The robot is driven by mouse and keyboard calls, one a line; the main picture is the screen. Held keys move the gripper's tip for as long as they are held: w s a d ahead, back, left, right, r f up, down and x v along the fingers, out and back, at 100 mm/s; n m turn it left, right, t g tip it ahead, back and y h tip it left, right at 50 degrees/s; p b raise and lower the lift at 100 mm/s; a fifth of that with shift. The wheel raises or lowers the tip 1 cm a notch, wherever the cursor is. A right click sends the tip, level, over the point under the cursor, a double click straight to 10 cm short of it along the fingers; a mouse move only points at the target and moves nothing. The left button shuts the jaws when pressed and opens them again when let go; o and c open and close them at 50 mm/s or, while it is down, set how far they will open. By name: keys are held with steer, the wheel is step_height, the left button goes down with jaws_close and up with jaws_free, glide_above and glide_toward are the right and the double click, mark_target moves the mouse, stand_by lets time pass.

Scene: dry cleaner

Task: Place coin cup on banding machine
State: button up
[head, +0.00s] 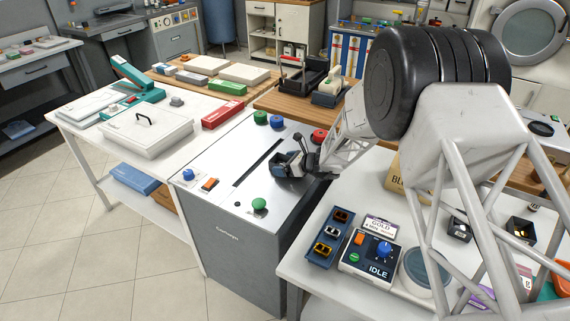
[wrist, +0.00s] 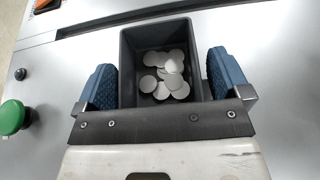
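The coin cup (wrist: 160,32) is a dark grey rectangular cup holding several pale round coins. My gripper (wrist: 162,85) has a blue pad against each side of the cup, with little or no gap visible. In the head view my gripper (head: 289,164) is low over the right part of the metal top of a floor-standing grey machine, which looks like the banding machine (head: 225,160). Whether the cup's base touches the top is hidden. The machine has a long dark slot (head: 259,161) left of the gripper.
The machine top carries green buttons (head: 259,204), a red button (head: 319,135), a blue knob (head: 188,174) and an orange switch (head: 209,184). A white table on the right holds a blue tray (head: 327,238) and a control box reading IDLE (head: 370,257). Cluttered benches stand left and behind.

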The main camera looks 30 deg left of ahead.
steer(key=shift+r, duration=0.15)
steer(key=v, duration=1.2)
stand_by(1.0)
steer(key=shift+d, duration=0.1)
steer(key=shift+d+r, duration=0.1)
steer(key=shift+r, duration=0.05)
steer(key=s+d+r+n+h, duration=0.3)
steer(key=s+d+r+n, duration=0.3)
steer(key=d+r, duration=0.55)
steer(key=s+d+r+n+h, duration=0.2)
steer(key=s+d+r+n, duration=0.2)
steer(key=s+d+r, duration=0.75)
steer(key=s+d+r+n+t+h, duration=0.1)
steer(key=s+d+n+h, duration=0.3)
steer(key=s+d, duration=0.7)
steer(key=s+d+r+n+t+h, duration=0.1)
steer(key=s+d+n+h, duration=0.2)
steer(key=s+d, duration=0.8)
steer(key=d+h, duration=0.1)
steer(key=d, duration=0.5)
steer(key=shift+r+n+t+h, duration=0.25)
steer(key=shift+n+t+h, duration=0.05)
steer(key=shift+n, duration=0.1)
